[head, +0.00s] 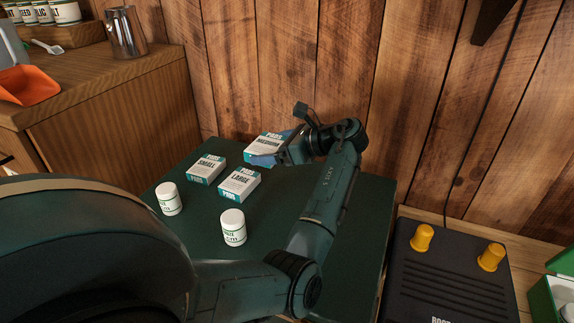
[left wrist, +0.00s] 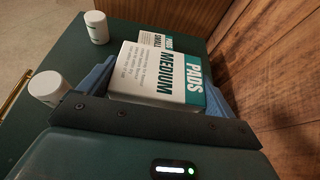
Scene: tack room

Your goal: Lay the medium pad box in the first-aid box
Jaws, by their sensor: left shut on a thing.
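The medium pad box (head: 263,144), white and teal, is at the far side of the dark green table top (head: 285,207). My left gripper (head: 277,153) is shut on it. In the left wrist view the medium pad box (left wrist: 160,72) sits between the two blue fingers, its printed face towards the camera. I cannot tell whether it touches the table. A green box (head: 553,297) with a raised lid, likely the first-aid box, is cut off at the right edge; its inside is mostly hidden. My right gripper is not in view.
The small pad box (head: 206,169) and large pad box (head: 239,184) lie nearby. Two white tubs (head: 169,199) (head: 233,227) stand in front. A black device (head: 450,275) with yellow knobs lies between table and green box. A plank wall (head: 340,70) rises behind.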

